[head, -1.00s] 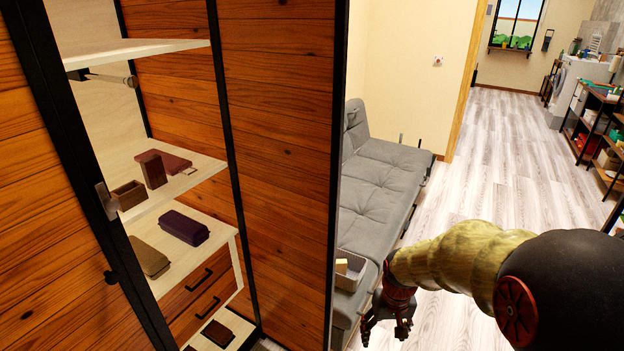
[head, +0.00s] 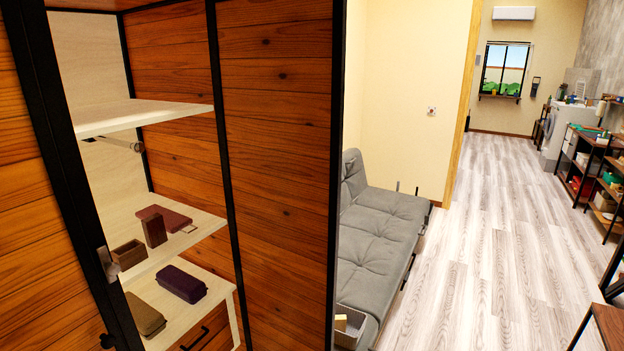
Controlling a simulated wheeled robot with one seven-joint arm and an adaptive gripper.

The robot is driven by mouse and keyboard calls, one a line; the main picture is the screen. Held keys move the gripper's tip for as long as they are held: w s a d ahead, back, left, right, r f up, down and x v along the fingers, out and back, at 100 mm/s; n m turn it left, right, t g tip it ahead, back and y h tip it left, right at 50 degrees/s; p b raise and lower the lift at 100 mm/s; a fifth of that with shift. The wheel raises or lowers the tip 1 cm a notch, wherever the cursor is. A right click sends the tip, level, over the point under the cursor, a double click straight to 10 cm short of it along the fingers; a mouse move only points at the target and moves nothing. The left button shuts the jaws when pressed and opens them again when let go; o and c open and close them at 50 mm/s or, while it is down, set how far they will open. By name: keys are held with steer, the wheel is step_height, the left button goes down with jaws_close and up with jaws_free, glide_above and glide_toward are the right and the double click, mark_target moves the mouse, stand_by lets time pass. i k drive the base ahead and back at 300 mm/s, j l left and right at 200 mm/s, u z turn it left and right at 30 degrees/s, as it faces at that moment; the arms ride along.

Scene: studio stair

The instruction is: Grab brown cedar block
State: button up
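A dark brown upright block (head: 155,230) stands on the middle shelf of the wooden wardrobe, between a small open brown box (head: 128,256) and a flat dark red case (head: 174,217). It looks most like the brown cedar block, but its material cannot be told for sure. A smaller tan block (head: 341,322) shows in a pale basket (head: 350,335) at the near end of the grey sofa. My gripper is out of view, so its state does not show.
The wardrobe's side panel (head: 280,180) stands between the shelves and the sofa (head: 378,235). A purple case (head: 180,284) and an olive case (head: 143,314) lie on the lower shelf. The pale wood floor (head: 480,270) to the right is clear.

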mark_target(153, 226)
steer(key=u, duration=1.3)
